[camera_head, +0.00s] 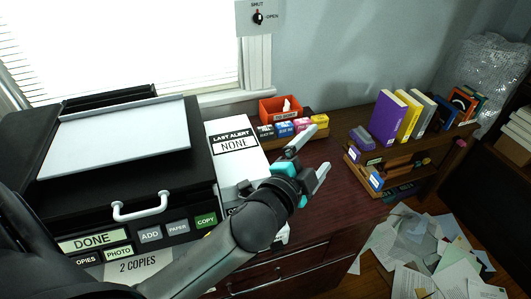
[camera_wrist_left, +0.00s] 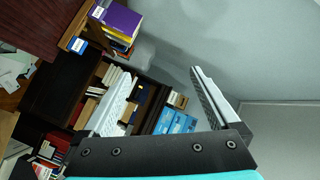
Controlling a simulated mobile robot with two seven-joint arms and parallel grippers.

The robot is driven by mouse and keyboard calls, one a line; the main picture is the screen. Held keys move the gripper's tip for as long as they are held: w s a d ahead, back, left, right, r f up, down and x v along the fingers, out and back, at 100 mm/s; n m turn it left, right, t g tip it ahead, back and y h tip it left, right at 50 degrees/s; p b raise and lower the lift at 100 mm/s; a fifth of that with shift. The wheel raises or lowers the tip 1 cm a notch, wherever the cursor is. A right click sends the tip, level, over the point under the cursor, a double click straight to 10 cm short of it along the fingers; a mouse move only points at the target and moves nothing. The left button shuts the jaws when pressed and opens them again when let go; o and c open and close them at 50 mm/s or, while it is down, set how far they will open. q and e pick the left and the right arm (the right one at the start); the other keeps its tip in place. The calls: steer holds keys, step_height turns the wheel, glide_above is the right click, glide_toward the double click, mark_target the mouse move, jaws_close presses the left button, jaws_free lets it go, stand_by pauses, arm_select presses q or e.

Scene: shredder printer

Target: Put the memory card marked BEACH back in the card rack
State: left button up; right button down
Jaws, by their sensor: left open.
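My left gripper (camera_head: 319,150) is open and empty above the dark wooden desk, between the printer and the wooden shelf unit. Its two spread fingers also show in the left wrist view (camera_wrist_left: 163,73), with nothing between them. I cannot make out a memory card marked BEACH in either view. I cannot tell which thing, if any, is the card rack. A row of small coloured boxes (camera_head: 292,127) stands at the back of the desk, behind the gripper; their lettering is too small to read surely. My right gripper is not in view.
The printer (camera_head: 190,160) with a DONE display fills the left. A white unit (camera_head: 235,165) reads LAST ALERT NONE. An orange box (camera_head: 280,109) stands at the back. Books (camera_head: 388,118) top the shelf unit (camera_head: 432,172). Papers (camera_head: 430,255) litter the floor; the desk's middle is clear.

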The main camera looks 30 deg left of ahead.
arm_select(q)
steer(key=s+d+r+m+t+h, duration=0.1)
steer(key=d+r+m+h, duration=1)
steer(key=r+m+h, duration=0.55)
steer(key=s+d+f+m+g+h, duration=0.15)
steer(key=s+d+m+g, duration=0.25)
steer(key=m+g, duration=0.5)
steer(key=s+d+f+m+g, duration=0.2)
steer(key=s+d+m+g, duration=0.25)
steer(key=m, duration=0.75)
steer(key=a+f+m+g+y, duration=0.4)
steer(key=a+f+m+y, duration=0.3)
steer(key=f+m+y, duration=0.4)
steer(key=w+a+f+m+y, duration=0.15)
steer(key=a+y, duration=0.25)
steer(key=a, duration=0.7)
steer(key=w+a+f+y, duration=0.1)
steer(key=w+a+y, duration=0.3)
steer(key=a, duration=0.6)
steer(key=shift+t+y, duration=0.4)
steer(key=shift+t, duration=0.05)
steer(key=f, duration=0.5)
steer(key=a+f, duration=0.1)
steer(key=f, duration=0.9)
steer(key=shift+a+f, duration=0.2)
